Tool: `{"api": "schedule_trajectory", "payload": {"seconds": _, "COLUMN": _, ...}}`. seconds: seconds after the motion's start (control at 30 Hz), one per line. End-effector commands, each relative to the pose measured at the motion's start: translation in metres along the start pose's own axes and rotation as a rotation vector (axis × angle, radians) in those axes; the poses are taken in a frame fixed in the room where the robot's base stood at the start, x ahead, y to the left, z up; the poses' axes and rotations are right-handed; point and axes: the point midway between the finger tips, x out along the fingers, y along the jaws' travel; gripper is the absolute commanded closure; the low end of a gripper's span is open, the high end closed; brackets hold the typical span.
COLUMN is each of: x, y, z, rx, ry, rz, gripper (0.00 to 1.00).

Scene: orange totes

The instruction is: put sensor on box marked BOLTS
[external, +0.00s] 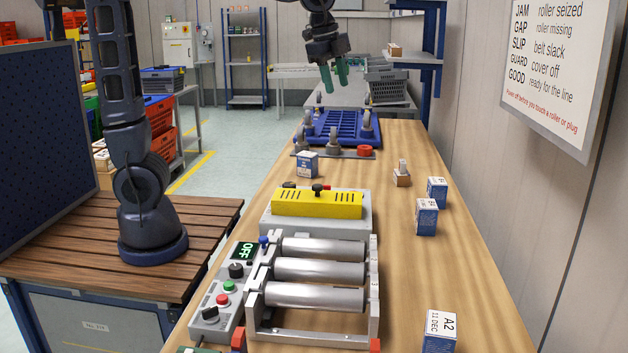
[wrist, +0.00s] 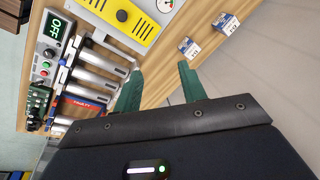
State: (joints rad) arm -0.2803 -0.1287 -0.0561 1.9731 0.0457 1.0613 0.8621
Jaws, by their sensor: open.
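My gripper (external: 335,80) is high above the far part of the bench, its two green fingers apart and nothing between them. The fingers also show apart in the wrist view (wrist: 160,88). No marking BOLTS is readable. Small blue-and-white boxes stand on the bench: one left of centre (external: 307,165), two at the right (external: 437,192) (external: 426,217), and one in front marked A2, 11 DEC (external: 440,332). I cannot tell for sure which thing is the sensor. A small grey upright piece (external: 403,166) stands on a brown block (external: 402,179).
A roller unit (external: 318,270) with a panel reading OFF (external: 243,251) fills the front left of the bench. Behind it is a yellow cover (external: 317,203). A blue rack (external: 345,126) with grey upright pieces around it stands farther back. The bench's right middle has bare wood.

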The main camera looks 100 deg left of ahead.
Motion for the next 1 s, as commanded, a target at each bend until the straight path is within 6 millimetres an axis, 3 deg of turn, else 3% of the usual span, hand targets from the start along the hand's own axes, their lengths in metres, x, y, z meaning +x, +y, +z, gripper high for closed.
{"api": "schedule_trajectory", "payload": {"seconds": 0.1, "x": -0.013, "y": 0.043, "z": 0.014, "rx": -0.084, "ry": 0.025, "rz": -0.012, "gripper": 0.59}}
{"api": "schedule_trajectory", "payload": {"seconds": 0.27, "x": -0.022, "y": 0.096, "z": 0.035, "rx": -0.209, "ry": 0.062, "rz": -0.02, "gripper": 0.59}}
{"api": "schedule_trajectory", "payload": {"seconds": 0.6, "x": -0.018, "y": 0.199, "z": 0.093, "rx": -0.473, "ry": 0.146, "rz": -0.005, "gripper": 0.59}}
{"api": "schedule_trajectory", "payload": {"seconds": 0.8, "x": -0.004, "y": 0.243, "z": 0.123, "rx": -0.603, "ry": 0.188, "rz": 0.019, "gripper": 0.59}}
{"api": "schedule_trajectory", "payload": {"seconds": 1.0, "x": 0.005, "y": 0.263, "z": 0.138, "rx": -0.667, "ry": 0.205, "rz": 0.034, "gripper": 0.59}}
